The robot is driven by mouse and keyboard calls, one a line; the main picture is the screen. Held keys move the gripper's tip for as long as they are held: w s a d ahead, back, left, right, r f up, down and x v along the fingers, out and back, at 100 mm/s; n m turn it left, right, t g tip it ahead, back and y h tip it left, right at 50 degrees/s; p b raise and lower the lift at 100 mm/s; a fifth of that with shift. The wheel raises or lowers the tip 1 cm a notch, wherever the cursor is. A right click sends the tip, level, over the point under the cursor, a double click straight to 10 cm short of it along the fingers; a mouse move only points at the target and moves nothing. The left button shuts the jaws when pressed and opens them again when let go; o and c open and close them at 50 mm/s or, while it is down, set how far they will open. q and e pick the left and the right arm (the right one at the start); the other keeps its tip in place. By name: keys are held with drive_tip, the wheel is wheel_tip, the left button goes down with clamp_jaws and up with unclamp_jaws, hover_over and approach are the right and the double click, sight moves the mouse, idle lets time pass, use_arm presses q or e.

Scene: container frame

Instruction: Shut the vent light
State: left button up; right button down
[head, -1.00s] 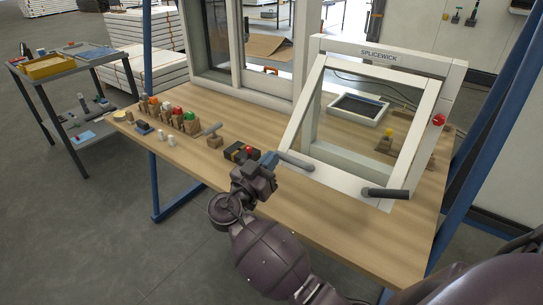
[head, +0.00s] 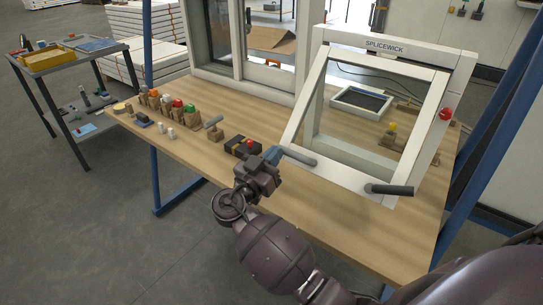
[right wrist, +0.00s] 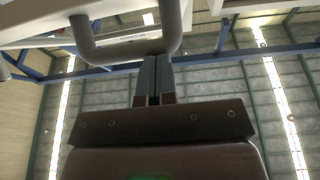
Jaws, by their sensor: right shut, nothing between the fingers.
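The vent light is a white sash (head: 345,180) in a white upright frame (head: 462,72) labelled SPLICEWICK. The sash stands open, its lower edge tilted out over the bench towards me. My right gripper (head: 271,155) is at the left end of the lower-left handle. In the right wrist view its shut, empty fingers (right wrist: 153,76) point at the grey handle bar (right wrist: 125,48); I cannot tell whether they touch. My left gripper is out of view.
Several coloured knobs on wooden blocks (head: 175,108) stand farther left on the bench. A red knob (head: 446,114) is on the frame's right post. The bench front (head: 375,235) is clear.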

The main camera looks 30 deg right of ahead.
use_arm(q)
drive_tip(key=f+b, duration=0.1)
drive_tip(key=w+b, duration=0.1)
drive_tip(key=b, duration=0.1)
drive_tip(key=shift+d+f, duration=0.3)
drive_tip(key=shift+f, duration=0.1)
use_arm(e)
drive_tip(key=d+f, duration=0.1)
drive_tip(key=d+f+h, duration=0.1)
drive_tip(key=shift+w+f+t, duration=0.3)
drive_tip(key=shift+w+f, duration=0.05)
drive_tip(key=shift+w, duration=0.05)
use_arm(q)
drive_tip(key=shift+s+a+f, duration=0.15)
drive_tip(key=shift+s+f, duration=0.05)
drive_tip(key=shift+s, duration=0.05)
